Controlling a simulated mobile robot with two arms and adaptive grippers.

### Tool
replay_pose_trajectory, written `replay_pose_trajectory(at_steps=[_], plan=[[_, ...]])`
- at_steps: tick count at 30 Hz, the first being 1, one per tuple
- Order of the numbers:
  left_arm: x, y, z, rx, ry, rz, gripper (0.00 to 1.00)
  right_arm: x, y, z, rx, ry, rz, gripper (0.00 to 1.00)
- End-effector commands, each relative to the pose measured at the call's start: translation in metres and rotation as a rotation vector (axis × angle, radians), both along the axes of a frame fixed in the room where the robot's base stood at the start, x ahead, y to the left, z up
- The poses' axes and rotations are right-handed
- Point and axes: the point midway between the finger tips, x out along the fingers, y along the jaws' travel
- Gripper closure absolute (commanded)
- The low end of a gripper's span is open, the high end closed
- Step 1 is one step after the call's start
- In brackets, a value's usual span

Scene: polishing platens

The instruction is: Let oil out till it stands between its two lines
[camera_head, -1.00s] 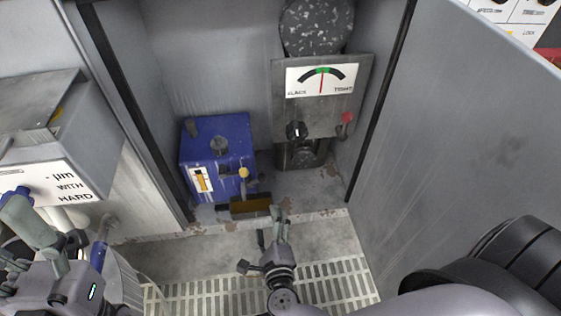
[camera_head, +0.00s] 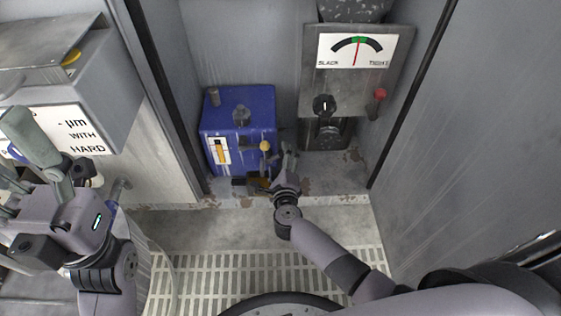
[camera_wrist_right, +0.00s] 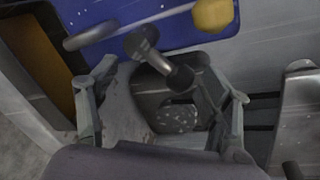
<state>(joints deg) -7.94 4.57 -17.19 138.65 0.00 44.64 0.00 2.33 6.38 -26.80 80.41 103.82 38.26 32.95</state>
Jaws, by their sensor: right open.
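A blue oil tank (camera_head: 238,121) stands on the cabinet floor. Its sight gauge (camera_head: 219,152) has an amber column on a white plate; its lines are too small to read against the level. A yellow knob (camera_head: 264,146) is on the tank's front, also in the right wrist view (camera_wrist_right: 213,14). A brown tray (camera_wrist_right: 42,65) lies below, partly hidden by my right gripper in the head view. My right gripper (camera_head: 284,163) is open before the tank; in the wrist view a metal valve handle (camera_wrist_right: 157,57) shows between its fingers, with no clear contact. My left gripper (camera_head: 24,157) is at far left, its jaws unclear.
Right of the tank stands a grey panel with a slack/tight dial (camera_head: 357,50), a black knob (camera_head: 324,105) and a red knob (camera_head: 378,98). Cabinet walls close in on both sides. A pale floor grating (camera_head: 205,275) lies in front.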

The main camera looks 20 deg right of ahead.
Motion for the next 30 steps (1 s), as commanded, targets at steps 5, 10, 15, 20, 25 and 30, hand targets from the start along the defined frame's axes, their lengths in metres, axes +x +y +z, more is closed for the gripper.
replay_pose_trajectory(at_steps=[5, 10, 15, 20, 25, 30], plan=[[-0.0001, -0.0003, 0.0018, 0.001, -0.014, 0.001, 0.37, 0.0095, -0.0024, -0.0021, -0.001, 0.000, 0.001, 0.27], [0.0000, -0.0004, 0.0025, 0.001, -0.014, 0.001, 0.37, 0.0099, -0.0025, -0.0016, -0.001, 0.000, 0.000, 0.27], [0.0000, -0.0005, 0.0026, 0.001, -0.014, 0.001, 0.37, 0.0096, -0.0025, -0.0017, -0.001, 0.000, 0.000, 0.33], [0.0000, -0.0006, 0.0025, 0.001, -0.015, 0.000, 0.37, 0.0096, -0.0025, -0.0017, -0.001, 0.000, 0.000, 0.44], [-0.0001, -0.0006, 0.0025, 0.001, -0.015, 0.000, 0.37, 0.0095, -0.0024, -0.0017, -0.001, 0.000, 0.000, 0.55], [-0.0001, -0.0006, 0.0024, 0.001, -0.015, 0.000, 0.37, 0.0092, -0.0016, -0.0025, 0.000, 0.001, 0.002, 0.67]])
